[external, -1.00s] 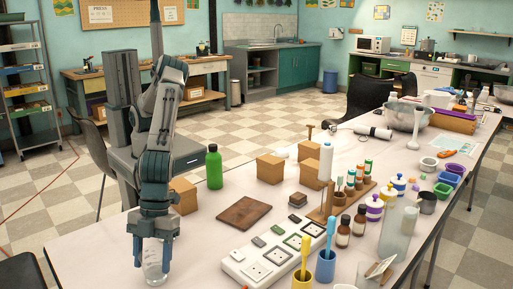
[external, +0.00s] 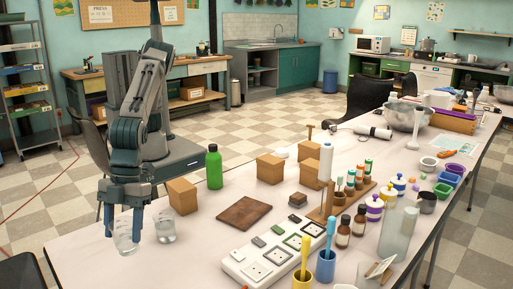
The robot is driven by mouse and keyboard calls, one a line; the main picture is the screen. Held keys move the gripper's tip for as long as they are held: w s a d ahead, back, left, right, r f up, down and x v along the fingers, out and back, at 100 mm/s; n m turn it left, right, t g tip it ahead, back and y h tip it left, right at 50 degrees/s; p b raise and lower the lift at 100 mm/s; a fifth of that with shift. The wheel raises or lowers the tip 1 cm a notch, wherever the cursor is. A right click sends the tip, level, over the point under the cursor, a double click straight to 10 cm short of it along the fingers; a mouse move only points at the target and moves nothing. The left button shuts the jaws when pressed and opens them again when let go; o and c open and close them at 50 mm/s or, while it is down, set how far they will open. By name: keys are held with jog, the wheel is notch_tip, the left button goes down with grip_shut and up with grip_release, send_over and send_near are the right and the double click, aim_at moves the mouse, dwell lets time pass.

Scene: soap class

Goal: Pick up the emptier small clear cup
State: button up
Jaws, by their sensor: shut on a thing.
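My gripper (external: 123,228) is at the left end of the long table, fingers pointing down. It is shut on a small clear cup (external: 124,242), which sits between the fingers. Whether the cup's base touches the table I cannot tell. A second small clear cup (external: 165,230) stands upright on the table just right of my gripper, apart from it. The fingers partly cover the held cup, and the fill levels of the two cups are too small to compare.
A brown board (external: 243,214), a green bottle (external: 214,167) and a cardboard box (external: 182,196) are right of the cups. A white socket strip (external: 262,262) lies further right. The white tabletop (external: 190,262) in front of the cups is clear.

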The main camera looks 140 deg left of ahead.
jog(key=s+d+r, duration=0.3)
jog(key=s, duration=0.1)
jog(key=shift+s+r, duration=0.15)
jog(key=shift+s, duration=0.15)
jog(key=shift+d, duration=0.1)
dwell(0.4)
dwell(1.5)
